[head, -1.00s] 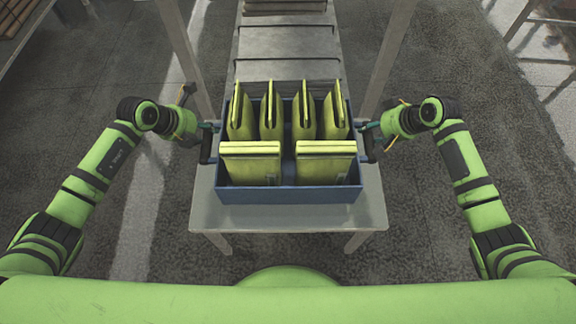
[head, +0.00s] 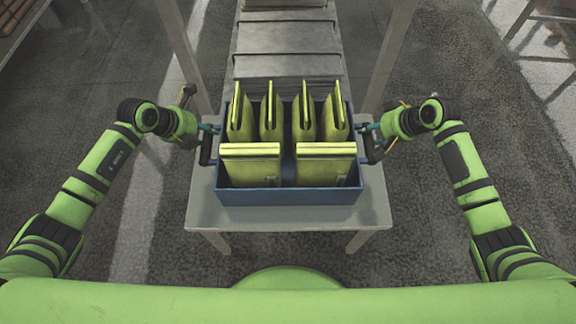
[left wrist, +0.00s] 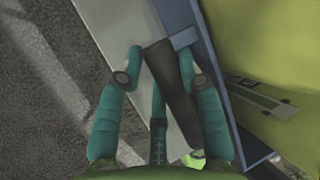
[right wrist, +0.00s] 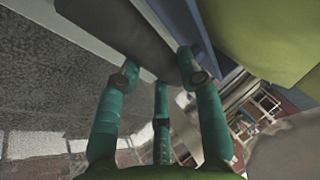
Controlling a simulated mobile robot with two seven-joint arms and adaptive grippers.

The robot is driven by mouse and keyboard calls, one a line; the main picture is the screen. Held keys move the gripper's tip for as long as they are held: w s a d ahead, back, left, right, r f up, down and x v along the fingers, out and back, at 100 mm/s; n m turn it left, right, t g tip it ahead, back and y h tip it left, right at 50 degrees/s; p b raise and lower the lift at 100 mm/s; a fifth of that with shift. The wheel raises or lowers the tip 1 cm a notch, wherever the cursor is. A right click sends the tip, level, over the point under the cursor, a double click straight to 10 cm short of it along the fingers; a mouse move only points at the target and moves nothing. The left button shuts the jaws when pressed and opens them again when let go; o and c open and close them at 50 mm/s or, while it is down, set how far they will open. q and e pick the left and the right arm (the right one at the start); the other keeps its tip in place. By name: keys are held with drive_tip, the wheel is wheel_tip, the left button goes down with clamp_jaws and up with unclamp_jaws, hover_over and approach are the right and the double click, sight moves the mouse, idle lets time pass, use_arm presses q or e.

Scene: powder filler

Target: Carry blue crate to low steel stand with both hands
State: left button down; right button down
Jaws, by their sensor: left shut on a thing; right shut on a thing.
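The blue crate (head: 290,196) is in the middle of the head view, upright, with several yellow-green packs (head: 250,165) standing in it. It is over a steel table (head: 205,208); I cannot tell whether it touches the top. My left gripper (head: 205,130) is shut on the dark handle at the crate's left side; the left wrist view shows the fingers (left wrist: 164,65) either side of that handle (left wrist: 172,85). My right gripper (head: 372,130) is shut on the right handle; the right wrist view shows its fingers (right wrist: 155,65) around the handle (right wrist: 125,30).
A conveyor (head: 288,45) with rollers runs away behind the crate, between two steel posts (head: 183,50). Another dark rack or table stands at the upper right (head: 545,20). Grey floor (head: 120,230) is open on both sides of the table.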

use_arm(q)
drive_tip(key=shift+w+f+b, duration=0.2)
drive_tip(key=shift+f+b, duration=0.35)
drive_tip(key=shift+b, duration=0.05)
use_arm(e)
drive_tip(key=shift+w+f, duration=0.2)
drive_tip(key=shift+f, duration=0.3)
use_arm(q)
drive_tip(key=c, duration=1.1)
unclamp_jaws()
drive_tip(key=shift+s+f, duration=0.2)
drive_tip(key=shift+f, duration=0.1)
use_arm(e)
drive_tip(key=c, duration=1.1)
unclamp_jaws()
drive_tip(key=shift+s+f, duration=0.15)
drive_tip(key=shift+f, duration=0.15)
use_arm(q)
drive_tip(key=o, duration=0.3)
drive_tip(key=shift+r, duration=0.15)
use_arm(e)
drive_tip(key=o, duration=0.3)
drive_tip(key=shift+r, duration=0.1)
use_arm(q)
drive_tip(key=shift+s, duration=0.1)
use_arm(e)
drive_tip(key=shift+s, duration=0.15)
use_arm(q)
drive_tip(key=shift+r, duration=0.15)
